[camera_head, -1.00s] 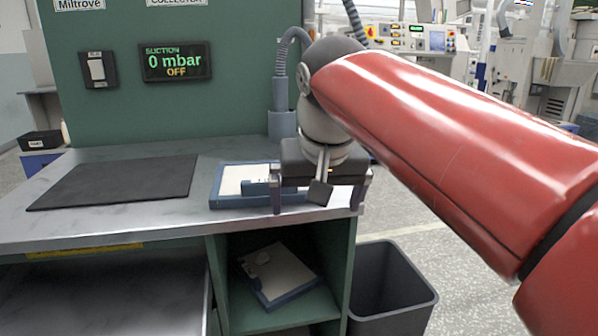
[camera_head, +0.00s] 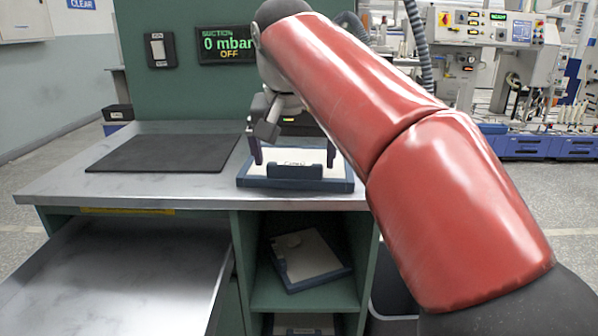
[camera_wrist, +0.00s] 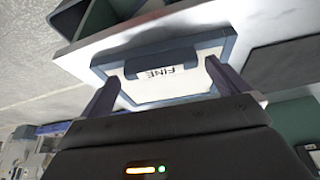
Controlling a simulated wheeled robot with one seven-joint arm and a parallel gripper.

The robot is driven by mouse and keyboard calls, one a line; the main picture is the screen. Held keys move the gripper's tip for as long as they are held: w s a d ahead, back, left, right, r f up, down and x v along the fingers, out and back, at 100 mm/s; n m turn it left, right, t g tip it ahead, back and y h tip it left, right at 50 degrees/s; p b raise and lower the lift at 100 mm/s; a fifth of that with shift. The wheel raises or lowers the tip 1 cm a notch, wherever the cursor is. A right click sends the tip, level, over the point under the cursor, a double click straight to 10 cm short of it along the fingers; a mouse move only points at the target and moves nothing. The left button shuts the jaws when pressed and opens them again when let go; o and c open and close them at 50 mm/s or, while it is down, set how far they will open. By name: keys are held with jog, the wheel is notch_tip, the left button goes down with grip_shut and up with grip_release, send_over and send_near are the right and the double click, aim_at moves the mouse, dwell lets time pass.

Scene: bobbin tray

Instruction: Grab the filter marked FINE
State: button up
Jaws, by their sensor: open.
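The filter marked FINE is a white panel in a blue frame with a blue handle bar. It lies flat on the bench top near its right front edge in the head view (camera_head: 310,184). In the wrist view the filter (camera_wrist: 185,88) shows its label, FINE, upside down beside the handle. My gripper (camera_head: 292,164) is open above the filter. In the wrist view, its two fingers (camera_wrist: 160,88) stand apart on either side of the filter's near part, with nothing held between them.
Another blue-framed filter (camera_head: 303,258) lies tilted on the shelf below, and one more (camera_head: 303,327) shows at the bottom. A dark mat (camera_head: 165,152) covers the bench's left part. An open metal drawer (camera_head: 125,262) juts out. The suction display (camera_head: 222,45) reads 0 mbar, OFF.

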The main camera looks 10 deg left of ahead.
jog(key=shift+x, duration=1)
jog(key=shift+r, duration=0.1)
jog(key=c, duration=0.8)
